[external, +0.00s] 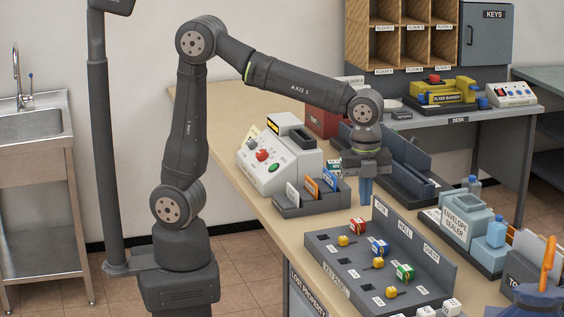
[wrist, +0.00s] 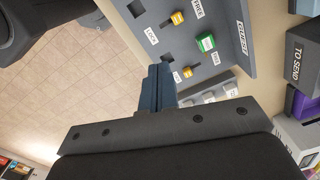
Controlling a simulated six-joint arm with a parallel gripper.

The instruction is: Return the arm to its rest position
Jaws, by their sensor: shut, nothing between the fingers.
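My gripper (external: 366,190) hangs below my wrist over the bench, pointing down, with its blue fingers together and nothing between them. In the external view it is between the card rack and the grey key panel, behind the panel's back wall. In the wrist view the shut fingers (wrist: 158,88) show at the middle, with the key panel beyond them. My arm is raised and bent, reaching from its base at left to the right over the bench.
The grey key panel (external: 325,252) carries several coloured pegs. A card rack (external: 318,204) and a button machine (external: 272,165) stand left of my gripper. An envelope sealer (external: 462,222) is at right. A dark tray (external: 410,175) lies behind. A sink (external: 35,125) is at far left.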

